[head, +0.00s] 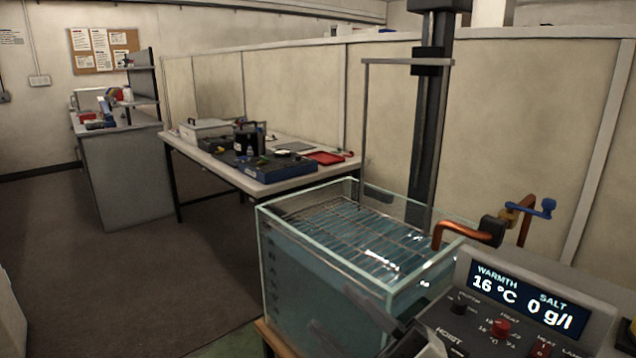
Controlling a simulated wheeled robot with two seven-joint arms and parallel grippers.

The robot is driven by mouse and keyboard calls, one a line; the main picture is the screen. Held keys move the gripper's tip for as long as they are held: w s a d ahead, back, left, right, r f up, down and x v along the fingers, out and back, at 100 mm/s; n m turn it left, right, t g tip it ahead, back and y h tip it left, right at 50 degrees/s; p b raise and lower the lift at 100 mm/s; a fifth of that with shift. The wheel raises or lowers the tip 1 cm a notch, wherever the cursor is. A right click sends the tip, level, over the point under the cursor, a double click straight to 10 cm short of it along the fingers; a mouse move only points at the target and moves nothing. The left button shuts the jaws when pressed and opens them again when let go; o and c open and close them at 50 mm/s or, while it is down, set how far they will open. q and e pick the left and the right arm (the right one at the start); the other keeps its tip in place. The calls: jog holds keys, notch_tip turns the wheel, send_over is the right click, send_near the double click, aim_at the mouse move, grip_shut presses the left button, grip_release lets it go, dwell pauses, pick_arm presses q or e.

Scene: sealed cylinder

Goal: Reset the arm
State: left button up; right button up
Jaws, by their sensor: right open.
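My right gripper (330,306) shows at the bottom edge, right of centre, in front of the glass tank. Its two dark fingers are apart and I see nothing between them. Most of my right arm is cut off by the lower edge. My left gripper and left arm are not in view. The glass tank (275,268) holds bluish water, with a wire rack (352,232) at its top. No sealed cylinder can be made out.
A control box (480,322) right of my gripper reads 16 °C and 0 g/l. A copper pipe with a blue tap (543,208) and a dark column (430,120) stand behind the tank. A table (262,187) with equipment is farther back. Floor at left (110,290) is clear.

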jog(key=s+d+f+m+t+h, duration=0.1)
jog(key=d+f+m+h, duration=0.3)
jog(key=f+m+h, duration=0.4)
jog(key=s+d+f+m+t+h, duration=0.1)
jog(key=d+f+m+t+h, duration=0.1)
jog(key=d+f+m+h, duration=0.55)
jog(key=s+f+m+g, duration=0.2)
jog(key=s+f, duration=0.2)
jog(key=f, duration=0.2)
jog(key=s+f+m+g+h, duration=0.1)
jog(key=s+f+m+g, duration=0.2)
jog(key=f, duration=0.4)
jog(key=shift+s+a, duration=0.35)
jog(key=shift+s, duration=0.45)
jog(key=shift+m, duration=0.25)
